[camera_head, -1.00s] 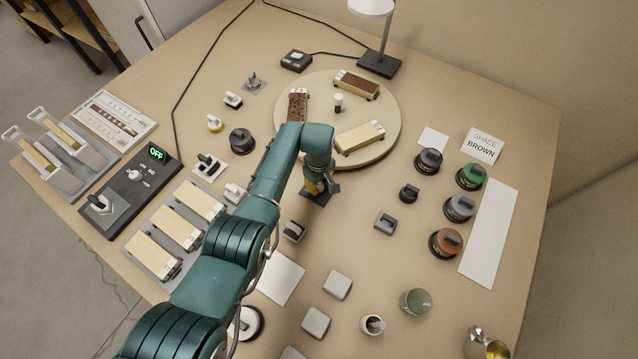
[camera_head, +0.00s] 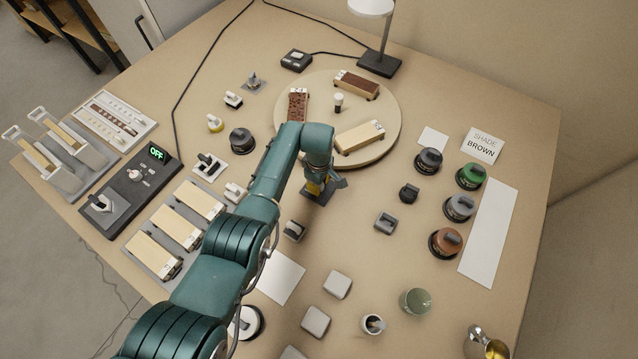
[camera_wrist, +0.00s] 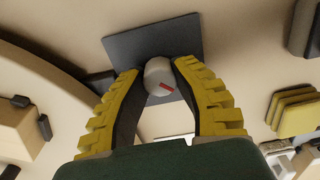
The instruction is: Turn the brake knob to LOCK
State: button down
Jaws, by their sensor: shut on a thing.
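The brake knob (camera_wrist: 157,82) is a pale grey cylinder with a red mark on its face, seen in the wrist view. It stands on a dark square plate (camera_wrist: 150,42), which also shows below my gripper in the head view (camera_head: 312,198). My gripper (camera_wrist: 159,70) has its yellow-and-black fingers closed on the knob, one on each side. No LOCK label is readable. In the head view my gripper (camera_head: 318,186) hides the knob.
The round turntable (camera_head: 385,95), with several wooden blocks, lies just behind my gripper. A small dark-and-white item (camera_head: 294,230) is in front, and a grey square item (camera_head: 385,222) is to the right. Several dark-based jars stand further right.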

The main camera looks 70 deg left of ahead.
jog(key=c, duration=0.7)
grip_release()
jog(key=shift+c, duration=0.2)
notch_tip(320, 180, up, 12)
